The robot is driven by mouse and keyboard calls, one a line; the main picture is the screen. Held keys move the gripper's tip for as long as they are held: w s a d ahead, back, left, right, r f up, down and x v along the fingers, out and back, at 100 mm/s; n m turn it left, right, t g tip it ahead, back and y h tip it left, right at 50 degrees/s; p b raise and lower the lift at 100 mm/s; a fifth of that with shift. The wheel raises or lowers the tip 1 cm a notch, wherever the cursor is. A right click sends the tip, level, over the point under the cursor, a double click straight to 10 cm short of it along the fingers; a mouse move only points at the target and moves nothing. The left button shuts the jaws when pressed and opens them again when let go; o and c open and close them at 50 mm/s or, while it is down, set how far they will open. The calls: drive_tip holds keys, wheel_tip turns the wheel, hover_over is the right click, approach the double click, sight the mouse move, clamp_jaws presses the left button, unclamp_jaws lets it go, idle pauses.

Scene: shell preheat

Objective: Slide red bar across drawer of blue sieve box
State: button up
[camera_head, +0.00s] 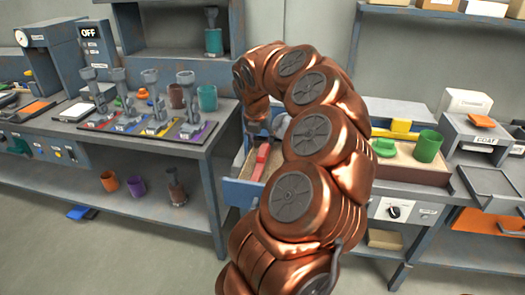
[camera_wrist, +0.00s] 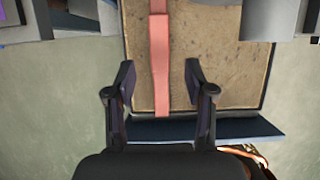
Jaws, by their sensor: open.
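The red bar (camera_wrist: 160,45) runs lengthwise over the sand-coloured bed of the blue drawer (camera_wrist: 232,130) in the wrist view. Its near end stops close to the drawer's blue front. My gripper (camera_wrist: 160,75) is open, with one finger on each side of the bar's near part and a gap on both sides. Whether the fingertips are down at the bar's height I cannot tell. In the head view the red bar (camera_head: 262,161) lies in the pulled-out drawer (camera_head: 238,190), left of my copper arm. My arm hides most of the sieve box there, and the gripper is hard to make out.
A left bench (camera_head: 190,148) carries several upright tools and cups. Right of my arm, a sand tray (camera_head: 415,175) holds a green cup (camera_head: 428,146) and a green piece (camera_head: 384,147). A yellow block (camera_head: 401,126) stands behind. The floor below the drawer is clear.

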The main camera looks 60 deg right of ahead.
sight(262, 150)
drive_tip(key=x, duration=0.7)
drive_tip(key=shift+f, duration=0.2)
clamp_jaws()
idle(0.5)
